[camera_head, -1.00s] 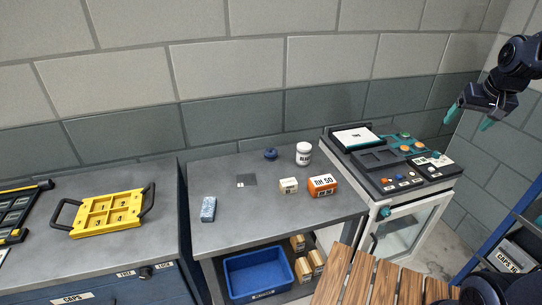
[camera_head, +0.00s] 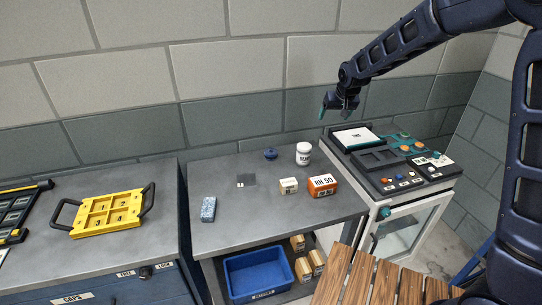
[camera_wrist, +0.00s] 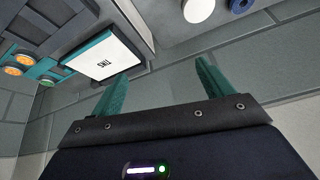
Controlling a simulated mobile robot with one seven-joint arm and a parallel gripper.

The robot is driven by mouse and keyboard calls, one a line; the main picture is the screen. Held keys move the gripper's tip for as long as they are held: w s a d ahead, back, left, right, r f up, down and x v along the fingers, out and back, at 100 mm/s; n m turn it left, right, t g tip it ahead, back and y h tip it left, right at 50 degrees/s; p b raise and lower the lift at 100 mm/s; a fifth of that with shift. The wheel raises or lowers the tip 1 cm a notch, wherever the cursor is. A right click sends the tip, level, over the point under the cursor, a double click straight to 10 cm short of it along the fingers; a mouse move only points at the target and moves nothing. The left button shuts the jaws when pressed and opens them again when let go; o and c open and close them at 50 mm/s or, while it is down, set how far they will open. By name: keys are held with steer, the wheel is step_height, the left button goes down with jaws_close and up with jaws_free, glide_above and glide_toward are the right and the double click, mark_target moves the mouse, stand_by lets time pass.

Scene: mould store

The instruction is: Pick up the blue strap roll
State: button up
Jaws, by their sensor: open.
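The blue strap roll (camera_head: 270,154) is a small dark blue round piece near the back edge of the grey bench, left of the white jar. In the wrist view the roll (camera_wrist: 241,5) is a blue ring cut off by the top edge. My gripper (camera_head: 338,110) is in the air against the back wall, above the white panel at the rear of the machine and to the right of the roll. In the wrist view its two teal fingers (camera_wrist: 163,72) are apart with nothing between them.
The white jar (camera_head: 303,154) stands close to the right of the roll. A cream box (camera_head: 289,185), an orange box (camera_head: 323,186) and a speckled blue block (camera_head: 208,209) share the bench (camera_head: 255,218). The machine (camera_head: 425,180) stands at right. The bench's middle front is clear.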

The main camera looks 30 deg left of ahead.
steer(key=shift+n, duration=0.7)
steer(key=s+a+f, duration=0.1)
steer(key=a+f, duration=0.1)
steer(key=a, duration=0.2)
steer(key=s+a+f, duration=0.1)
steer(key=a+f, duration=0.1)
steer(key=a, duration=0.2)
steer(key=s+a+f, duration=0.1)
steer(key=a+f, duration=0.1)
steer(key=a, duration=0.2)
steer(key=shift+s+f, duration=0.4)
steer(key=n, duration=0.1)
glide_toward(271, 151)
steer(key=shift+y, duration=0.4)
steer(key=shift+d+x, duration=0.15)
steer(key=shift+x, duration=2.4)
steer(key=shift+d+x, duration=0.2)
steer(key=shift+x, duration=2.3)
steer(key=shift+f, duration=0.1)
steer(key=c, duration=1.1)
